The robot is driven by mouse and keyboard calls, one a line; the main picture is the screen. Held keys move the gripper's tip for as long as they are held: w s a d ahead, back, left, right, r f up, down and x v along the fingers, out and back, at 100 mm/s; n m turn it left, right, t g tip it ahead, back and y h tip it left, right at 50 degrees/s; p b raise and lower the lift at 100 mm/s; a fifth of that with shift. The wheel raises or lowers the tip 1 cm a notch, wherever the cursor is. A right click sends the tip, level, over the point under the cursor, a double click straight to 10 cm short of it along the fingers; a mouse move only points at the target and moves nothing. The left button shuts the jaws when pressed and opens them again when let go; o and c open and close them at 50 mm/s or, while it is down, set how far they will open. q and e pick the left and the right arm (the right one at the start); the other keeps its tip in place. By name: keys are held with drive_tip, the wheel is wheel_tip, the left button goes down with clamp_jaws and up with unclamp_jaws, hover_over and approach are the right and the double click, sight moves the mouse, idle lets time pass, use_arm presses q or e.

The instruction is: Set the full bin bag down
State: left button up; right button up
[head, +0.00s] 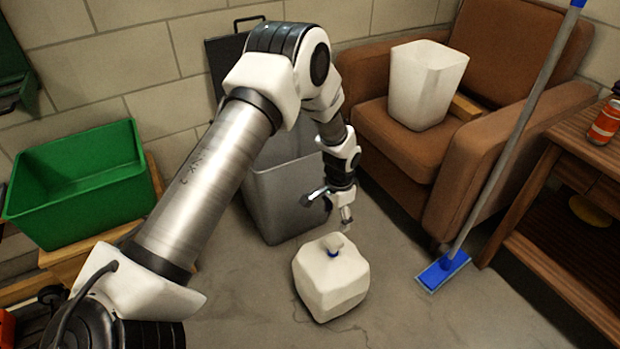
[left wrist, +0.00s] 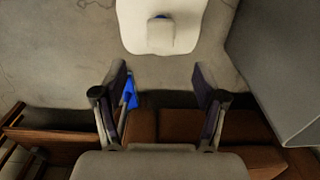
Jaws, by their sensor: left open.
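The full bin bag (head: 332,285) is white, with a blue tie below its gathered top. It stands on the concrete floor in front of the grey bin (head: 290,205). My left gripper (head: 331,206) is open and empty, just above the bag's top and apart from it. In the left wrist view the spread fingers (left wrist: 160,82) have nothing between them, and the bag (left wrist: 160,15) shows at the top edge with its knot towards me. My right gripper is not in view.
A brown armchair (head: 395,142) holds a white bin (head: 425,85). A blue mop (head: 443,270) stands on the floor at right, beside a wooden table (head: 585,150) with an orange can (head: 605,124). A green crate (head: 75,195) is at left. Floor around the bag is clear.

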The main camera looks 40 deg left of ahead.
use_arm(q)
drive_tip(key=s+d+f+n, duration=0.15)
drive_tip(key=s+f, duration=0.25)
drive_tip(key=s, duration=0.4)
drive_tip(key=s+d+f+n, duration=0.1)
drive_tip(key=s+d+f, duration=0.2)
drive_tip(key=s, duration=0.4)
drive_tip(key=s+d+f+n, duration=0.15)
drive_tip(key=s+f, duration=0.25)
drive_tip(key=s, duration=0.4)
drive_tip(key=s+d+r, duration=0.1)
drive_tip(key=s, duration=0.7)
drive_tip(key=shift+d+r+n, duration=0.15)
drive_tip(key=shift+r+n, duration=0.25)
